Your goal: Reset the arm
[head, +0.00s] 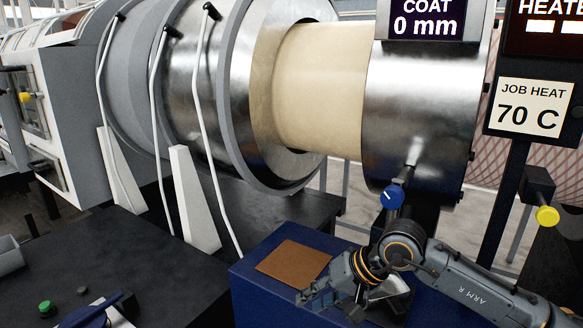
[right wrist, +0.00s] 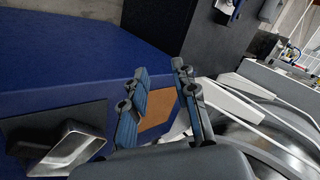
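My right arm (head: 470,285) comes in from the lower right in the head view. Its gripper (head: 322,300) hangs low over the blue bench (head: 262,312), near the brown square pad (head: 295,262). In the right wrist view the two fingers of the gripper (right wrist: 161,72) stand apart with nothing between them. The brown pad (right wrist: 158,108) shows behind and between the fingers there. A shiny metal scoop-like piece (right wrist: 68,148) lies on a dark patch of the bench, beside the gripper.
A large machine with a cream cylinder (head: 320,88) and metal drum (head: 420,120) stands behind the bench. A blue knob (head: 391,197) sits above my right wrist. The job heat sign (head: 530,107) reads 70 C. A yellow knob (head: 547,216) is at right.

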